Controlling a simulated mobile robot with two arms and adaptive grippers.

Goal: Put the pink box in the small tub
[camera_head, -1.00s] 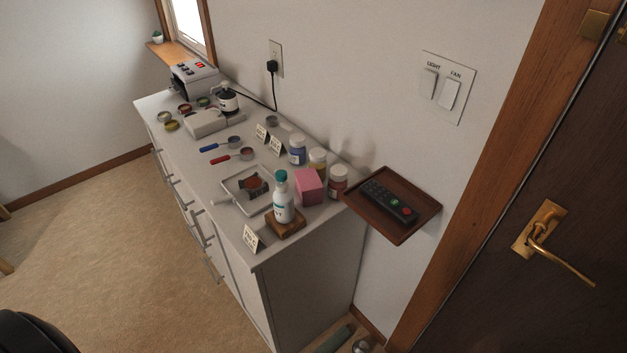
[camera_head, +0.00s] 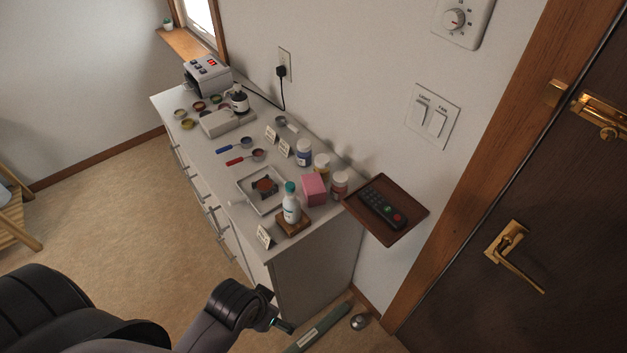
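The pink box (camera_head: 314,189) stands on the grey cabinet top near its right end, among jars and a bottle. I cannot tell for sure which thing is the small tub; a square pale tray (camera_head: 242,188) holding a small brown item lies just left of the box. My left arm comes in from the lower left. Its dark end, apparently the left gripper (camera_head: 275,310), is low in front of the cabinet, well apart from the box. Its fingers are too unclear to tell open or shut. My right gripper is out of view.
A white bottle (camera_head: 291,207) on a wooden block stands in front of the pink box. Jars (camera_head: 339,184) stand beside and behind it. A brown wall shelf (camera_head: 412,231) with a remote (camera_head: 383,207) juts out at right. A door (camera_head: 540,200) is farther right.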

